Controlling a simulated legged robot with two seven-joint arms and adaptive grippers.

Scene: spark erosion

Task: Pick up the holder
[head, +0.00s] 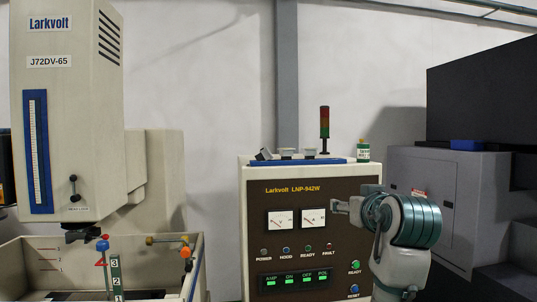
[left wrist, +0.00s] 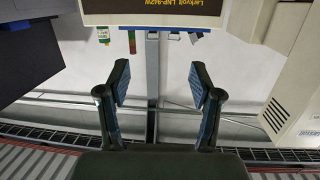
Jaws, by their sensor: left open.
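A blue tray (head: 342,161) on top of the control cabinet carries small grey pieces (head: 288,152), one of which may be the holder; I cannot tell which. The tray's edge (left wrist: 128,28) and small pieces also show at the top of the left wrist view, which is upside down. My left gripper (left wrist: 160,78) is open and empty, with only wall and a grey column between its fingers. It is not in the head view. My right gripper (head: 340,206) is in front of the cabinet's upper right, pointing left; its fingers are too small to read.
The control cabinet (head: 312,242) has meters and green buttons. A stack light (head: 324,130) and a green bottle (head: 363,151) stand at its top. A tall white machine (head: 70,110) with a tank (head: 35,262) is left. Dark and grey cabinets (head: 440,185) are right.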

